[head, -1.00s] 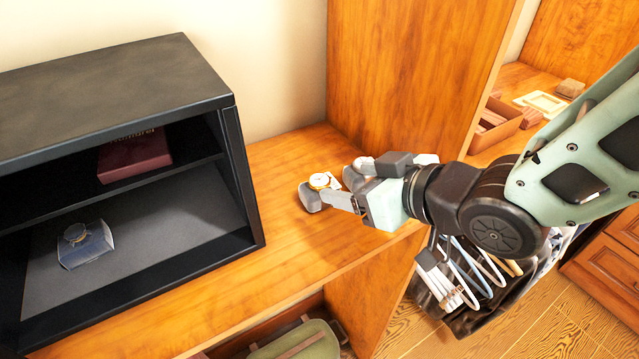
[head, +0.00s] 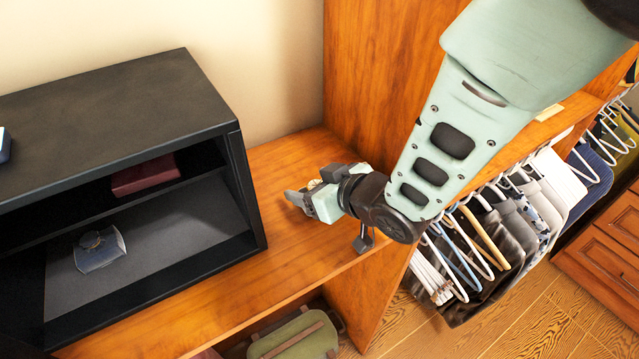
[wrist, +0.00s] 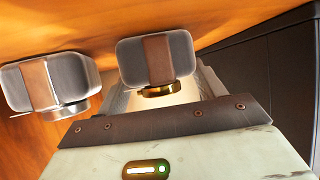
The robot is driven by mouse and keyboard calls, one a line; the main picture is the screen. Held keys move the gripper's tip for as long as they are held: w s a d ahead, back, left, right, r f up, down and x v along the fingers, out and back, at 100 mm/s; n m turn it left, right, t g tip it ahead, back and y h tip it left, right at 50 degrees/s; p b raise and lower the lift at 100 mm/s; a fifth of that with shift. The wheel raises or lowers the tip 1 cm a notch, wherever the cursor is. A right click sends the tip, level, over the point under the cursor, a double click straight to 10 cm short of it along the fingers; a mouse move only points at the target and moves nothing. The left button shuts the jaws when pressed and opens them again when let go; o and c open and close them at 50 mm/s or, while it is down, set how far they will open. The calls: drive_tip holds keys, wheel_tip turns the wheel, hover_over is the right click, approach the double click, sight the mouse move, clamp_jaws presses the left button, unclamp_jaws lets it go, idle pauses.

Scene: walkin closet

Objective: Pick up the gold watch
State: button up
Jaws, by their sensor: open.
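My gripper (head: 298,196) is open, low over the wooden shelf just right of the black cabinet. In the head view the gold watch is hidden by my gripper and wrist. Another watch (head: 91,241), greyish, sits on a pale blue cushion inside the cabinet.
The black open-fronted cabinet (head: 110,95) stands close at left, with a dark red box (head: 145,175) on its inner shelf. A tall wooden panel (head: 370,75) rises behind my gripper. The wooden shelf (head: 235,300) is clear in front. Hanging clothes (head: 500,240) are at right.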

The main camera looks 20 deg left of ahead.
drive_tip(key=shift+w+a+f, duration=0.1)
drive_tip(key=shift+a+f, duration=0.05)
drive_tip(key=shift+a, duration=0.05)
drive_tip(key=shift+c, duration=0.3)
drive_tip(key=c, duration=0.7)
drive_tip(key=shift+o, duration=0.2)
